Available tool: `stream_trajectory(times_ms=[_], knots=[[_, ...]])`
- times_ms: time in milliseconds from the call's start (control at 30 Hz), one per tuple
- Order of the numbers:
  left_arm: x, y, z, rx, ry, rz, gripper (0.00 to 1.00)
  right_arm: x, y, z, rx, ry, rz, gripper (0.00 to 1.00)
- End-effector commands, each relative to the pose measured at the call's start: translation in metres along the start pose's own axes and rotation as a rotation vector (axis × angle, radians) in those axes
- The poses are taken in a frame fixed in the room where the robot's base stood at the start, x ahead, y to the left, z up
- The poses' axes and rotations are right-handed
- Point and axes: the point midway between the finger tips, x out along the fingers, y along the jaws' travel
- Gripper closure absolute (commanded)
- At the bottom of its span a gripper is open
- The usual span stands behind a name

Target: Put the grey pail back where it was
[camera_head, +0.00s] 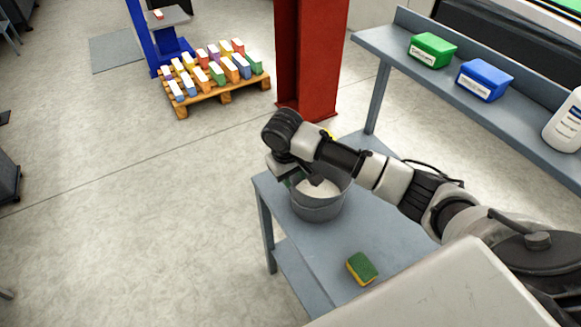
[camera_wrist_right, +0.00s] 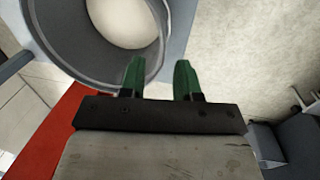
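The grey pail (camera_head: 318,207) stands upright on the blue-grey table, near its far left corner. Something pale shows inside it. My right gripper (camera_head: 297,180) is at the pail's left rim in the head view, pointing down, partly hidden by its own wrist. In the right wrist view its two green fingers (camera_wrist_right: 159,80) are apart, and the pail (camera_wrist_right: 62,50) fills the upper left. The left finger overlaps the pail's rim and the right finger is outside it. I cannot tell whether either touches the wall. My left gripper is not in view.
A green-and-yellow sponge (camera_head: 361,268) lies on the table (camera_head: 392,240). A shelf (camera_head: 400,42) behind holds a green bin (camera_head: 432,49), a blue bin (camera_head: 483,80) and a white bottle (camera_head: 566,122). A red column (camera_head: 308,60) stands behind the table. A pallet (camera_head: 222,92) with several boxes is farther left.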

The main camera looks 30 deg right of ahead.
Motion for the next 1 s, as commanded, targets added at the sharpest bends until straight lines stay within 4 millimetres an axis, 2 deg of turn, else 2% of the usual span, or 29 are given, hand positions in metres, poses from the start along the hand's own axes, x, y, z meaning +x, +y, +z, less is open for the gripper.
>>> stream_trajectory(times_ms=[100, 300, 1000], knots=[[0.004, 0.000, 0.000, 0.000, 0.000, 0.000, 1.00, -0.021, 0.000, -0.001, -0.001, 0.004, -0.002, 0.68], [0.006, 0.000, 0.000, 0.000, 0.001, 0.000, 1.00, -0.041, 0.000, 0.000, 0.000, 0.001, -0.001, 0.68], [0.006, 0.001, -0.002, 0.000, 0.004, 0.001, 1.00, -0.044, 0.000, 0.000, -0.001, -0.001, -0.001, 0.68]])
